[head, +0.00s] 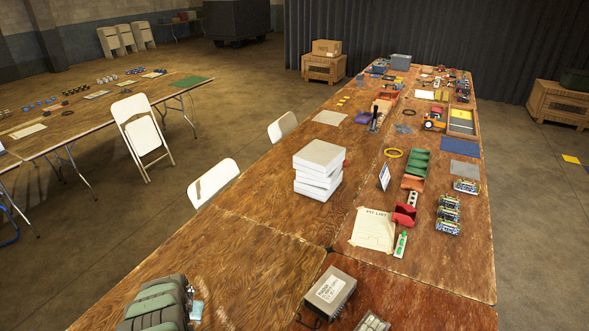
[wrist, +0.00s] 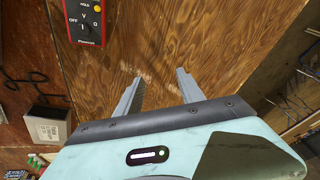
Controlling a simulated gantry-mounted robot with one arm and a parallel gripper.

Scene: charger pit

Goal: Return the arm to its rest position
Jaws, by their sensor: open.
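My gripper (wrist: 159,75) shows in the wrist view with its two grey fingers apart. Nothing is between them. Bare brown wood (wrist: 185,35) lies beyond the fingertips; I cannot tell the distance to it.
A red and yellow meter (wrist: 86,20) is beyond the fingers, upper left. A grey labelled box (wrist: 46,126) is at left.

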